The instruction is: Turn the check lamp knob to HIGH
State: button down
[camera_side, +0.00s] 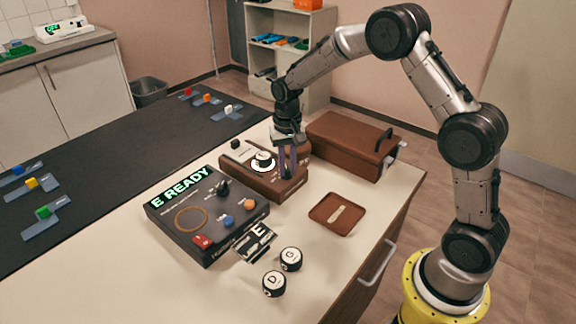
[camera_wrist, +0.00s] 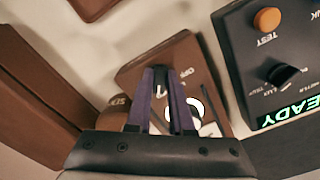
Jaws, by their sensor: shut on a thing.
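The brown check lamp unit (camera_side: 243,178) stands on the light worktop, and a lit white disc with a dark mark (camera_side: 263,155) sits on its top. My gripper (camera_side: 288,176) points down over the right part of this unit, with its purple fingers close together. In the wrist view the fingers (camera_wrist: 166,72) reach onto the brown unit (camera_wrist: 132,73) beside partly covered lettering that seems to read OFF. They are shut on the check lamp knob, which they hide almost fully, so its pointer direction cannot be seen.
A black console (camera_side: 166,213) showing E READY stands left of the unit. A brown case (camera_side: 345,140) is close behind right. The right front worktop is clear.

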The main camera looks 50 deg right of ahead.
jog(key=m, duration=0.4)
jog(key=shift+w+a+r+m, duration=0.1)
jog(key=shift+w+m, duration=0.05)
jog(key=shift+m, duration=0.15)
dwell(0.5)
jog(key=c, duration=0.8)
grip_release()
notch_tip(320, 180, up, 14)
